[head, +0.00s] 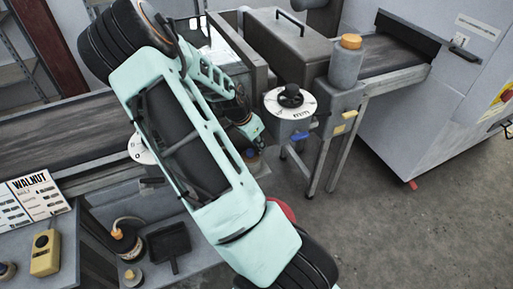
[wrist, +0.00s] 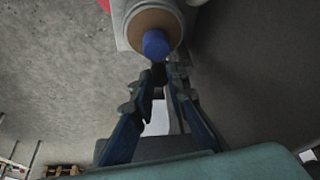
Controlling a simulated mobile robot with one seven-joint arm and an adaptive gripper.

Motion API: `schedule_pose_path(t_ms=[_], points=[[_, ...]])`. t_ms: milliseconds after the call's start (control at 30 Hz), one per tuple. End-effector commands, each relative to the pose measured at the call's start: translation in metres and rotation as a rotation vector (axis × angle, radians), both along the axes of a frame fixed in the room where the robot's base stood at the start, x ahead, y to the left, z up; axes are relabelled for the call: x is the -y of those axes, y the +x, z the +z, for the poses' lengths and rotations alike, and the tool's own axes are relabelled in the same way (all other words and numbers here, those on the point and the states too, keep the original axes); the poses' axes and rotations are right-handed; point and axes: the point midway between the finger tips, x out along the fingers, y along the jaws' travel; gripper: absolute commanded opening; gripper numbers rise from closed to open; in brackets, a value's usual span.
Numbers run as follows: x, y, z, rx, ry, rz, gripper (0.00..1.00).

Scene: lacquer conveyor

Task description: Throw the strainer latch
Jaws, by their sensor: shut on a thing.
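In the wrist view, the two fingers of my gripper (wrist: 161,77) come together on a small dark piece, which appears to be the strainer latch (wrist: 158,74). This piece sits right against a round blue knob (wrist: 156,44) on a tan disc, at the end of a pale grey cylindrical housing (wrist: 125,12). The fingertips hide most of the held piece, and its angle cannot be told. In the head view, my arm crosses the middle of the picture and hides the latch and my fingertips.
A round dial with a black knob (head: 290,97) stands right of my arm. A grey post with an orange cap (head: 350,42) is beside it. A conveyor belt (head: 50,135) runs at left; a large grey cabinet (head: 420,130) stands at right. Floor at lower right is clear.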

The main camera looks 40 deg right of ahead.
Motion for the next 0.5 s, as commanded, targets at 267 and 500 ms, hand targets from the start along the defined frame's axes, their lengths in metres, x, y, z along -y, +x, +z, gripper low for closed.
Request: schedule_pose_path(t_ms=[267, 500], points=[[0.0061, -0.0028, -0.0022, 0.003, 0.001, 0.142, 0.0], [0.008, -0.0035, -0.0007, 0.001, 0.0, 0.197, 0.0]])
